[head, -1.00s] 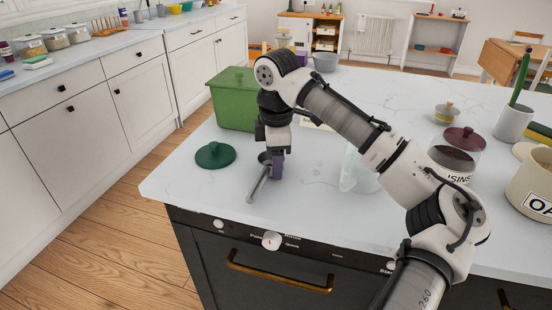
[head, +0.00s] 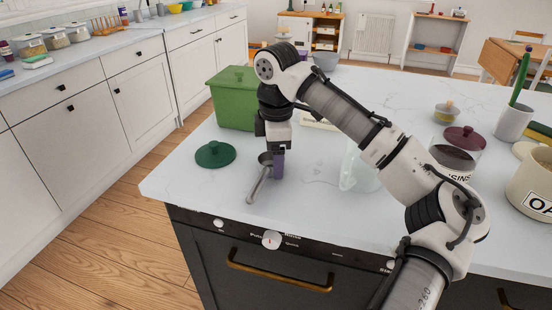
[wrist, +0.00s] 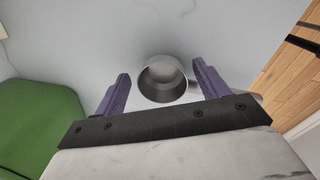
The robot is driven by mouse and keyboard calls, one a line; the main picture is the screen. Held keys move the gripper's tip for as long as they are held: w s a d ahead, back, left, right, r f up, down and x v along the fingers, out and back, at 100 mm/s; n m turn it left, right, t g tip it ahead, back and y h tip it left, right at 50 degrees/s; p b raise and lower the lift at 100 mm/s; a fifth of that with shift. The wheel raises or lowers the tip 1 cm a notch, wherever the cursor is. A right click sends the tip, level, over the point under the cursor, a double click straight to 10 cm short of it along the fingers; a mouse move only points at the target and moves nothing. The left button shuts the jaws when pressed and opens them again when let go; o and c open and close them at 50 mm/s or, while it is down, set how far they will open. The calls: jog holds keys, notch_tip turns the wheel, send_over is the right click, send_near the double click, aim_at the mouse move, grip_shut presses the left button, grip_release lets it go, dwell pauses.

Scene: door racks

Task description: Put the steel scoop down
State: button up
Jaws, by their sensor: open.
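The steel scoop (head: 259,182) lies on the white counter near its front edge, its handle pointing toward the front left and its cup at the back. In the wrist view the round cup (wrist: 163,80) shows between and beyond the two purple fingertips, with a gap on each side. Part of the handle shows behind the right finger. My gripper (head: 277,165) is low over the counter, just right of the scoop's cup. Its fingers (wrist: 163,90) are apart and nothing is clamped between them.
A dark green lid (head: 215,154) lies left of the scoop. A green lidded bin (head: 232,100) stands behind it. A clear jug (head: 358,172) stands to the right, partly behind my arm. The counter's front edge is close to the scoop's handle.

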notch_tip(320, 180, up, 11)
jog(key=shift+s+p, duration=0.35)
jog(key=shift+f, duration=0.15)
